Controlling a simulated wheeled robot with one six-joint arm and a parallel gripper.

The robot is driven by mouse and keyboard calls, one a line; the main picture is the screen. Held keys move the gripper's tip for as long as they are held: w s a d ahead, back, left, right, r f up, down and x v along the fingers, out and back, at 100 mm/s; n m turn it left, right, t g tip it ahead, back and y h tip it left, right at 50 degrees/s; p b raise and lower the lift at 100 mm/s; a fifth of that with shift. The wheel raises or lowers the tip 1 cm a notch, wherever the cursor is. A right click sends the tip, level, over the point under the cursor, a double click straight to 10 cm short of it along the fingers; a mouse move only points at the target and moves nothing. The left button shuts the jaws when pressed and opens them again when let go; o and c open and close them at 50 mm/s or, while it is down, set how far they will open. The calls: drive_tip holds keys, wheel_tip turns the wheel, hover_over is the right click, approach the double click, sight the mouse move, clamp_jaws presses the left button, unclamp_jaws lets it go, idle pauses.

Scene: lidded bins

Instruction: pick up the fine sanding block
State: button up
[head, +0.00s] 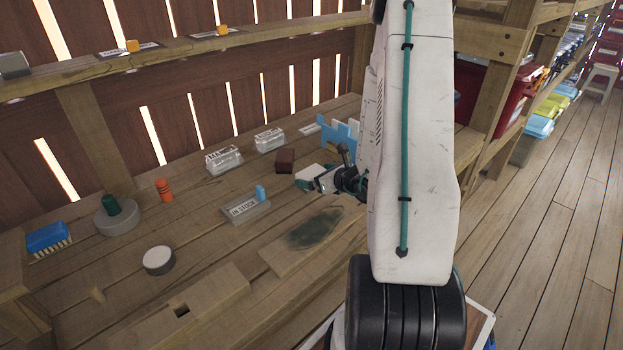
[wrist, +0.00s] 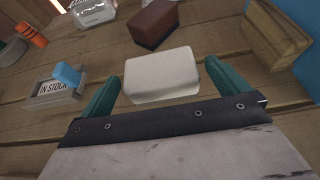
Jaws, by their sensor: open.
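A cream-white block (wrist: 162,75) lies on the wooden bench between the teal fingers of my gripper (wrist: 161,72) in the wrist view. The fingers stand open on its left and right, with a small gap visible at each side. In the head view the pale block (head: 308,171) shows just beyond my gripper (head: 313,178), partly hidden by it. A dark brown block (wrist: 154,23) lies behind it, and also shows in the head view (head: 285,161). I see no label telling which block is the fine one.
An "IN STOCK" sign (head: 245,208) with a blue piece on it stands left of the gripper. Clear containers (head: 224,160) stand behind. A blue rack (head: 338,133) is close on the far side, with a tan block (wrist: 278,35) near it. A stained board (head: 314,231) lies in front.

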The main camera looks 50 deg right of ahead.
drive_tip(key=shift+x, duration=0.95)
drive_tip(key=shift+c, duration=0.3)
drive_tip(key=shift+a, duration=0.1)
drive_tip(key=c, duration=0.9)
drive_tip(key=shift+r, duration=0.1)
